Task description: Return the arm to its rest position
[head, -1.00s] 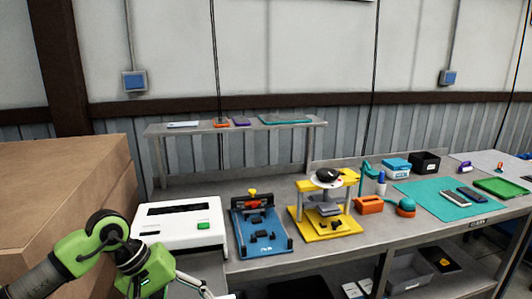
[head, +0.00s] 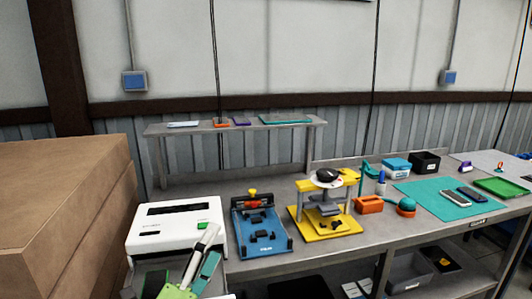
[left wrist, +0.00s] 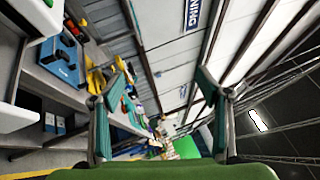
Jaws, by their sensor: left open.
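My left gripper (head: 211,244) shows at the bottom of the head view, in front of the white machine. Its green body is cut by the lower edge and its fingers point up and to the right. In the left wrist view my left gripper (left wrist: 155,88) has its two teal-padded fingers wide apart, with nothing between them. The rest of my left arm is out of the head view. My right gripper is in neither view.
The white machine (head: 165,219) stands close by the gripper. A blue fixture (head: 275,246) and a yellow stand (head: 340,228) sit on the grey bench (head: 400,227). Large cartons (head: 60,195) rise at the left. A raised shelf (head: 180,129) runs behind.

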